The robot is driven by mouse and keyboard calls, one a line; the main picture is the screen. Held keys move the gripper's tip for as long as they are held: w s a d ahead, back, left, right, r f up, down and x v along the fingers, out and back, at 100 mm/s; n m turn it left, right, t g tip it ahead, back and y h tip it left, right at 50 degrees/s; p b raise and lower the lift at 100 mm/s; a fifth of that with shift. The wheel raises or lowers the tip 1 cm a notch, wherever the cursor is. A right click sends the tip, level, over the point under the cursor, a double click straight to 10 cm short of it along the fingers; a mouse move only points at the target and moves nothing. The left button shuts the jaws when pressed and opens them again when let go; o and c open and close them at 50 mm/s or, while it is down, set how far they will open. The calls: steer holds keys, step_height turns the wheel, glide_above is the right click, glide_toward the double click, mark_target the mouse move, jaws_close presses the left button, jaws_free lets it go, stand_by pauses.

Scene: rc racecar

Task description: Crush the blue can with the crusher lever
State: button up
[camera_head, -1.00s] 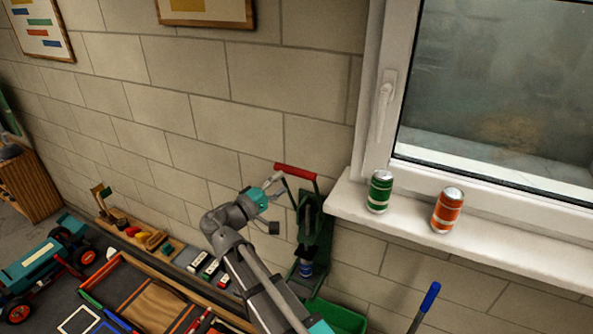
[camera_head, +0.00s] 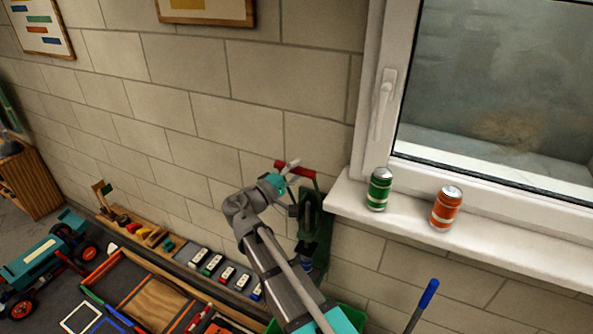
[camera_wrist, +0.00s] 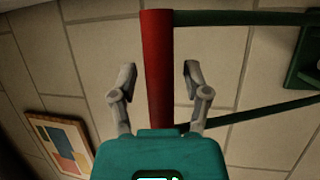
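The can crusher (camera_head: 322,222) is a tall dark green frame on the wall below the window's left end. Its lever ends in a red handle (camera_head: 302,171), raised at the top. The blue can (camera_head: 305,264) is low in the crusher, small and partly hidden by my arm. My gripper (camera_head: 291,170) is at the red handle. In the wrist view, the handle (camera_wrist: 158,60) runs between the two spread fingers of my gripper (camera_wrist: 159,70), with a gap on each side. Green lever arms (camera_wrist: 240,18) run right from it.
A green can (camera_head: 379,189) and an orange can (camera_head: 446,208) stand on the white windowsill (camera_head: 480,247) right of the crusher. A green bin (camera_head: 350,312) is below.

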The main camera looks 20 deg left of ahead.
jaws_close()
steer(key=shift+d+f, duration=0.1)
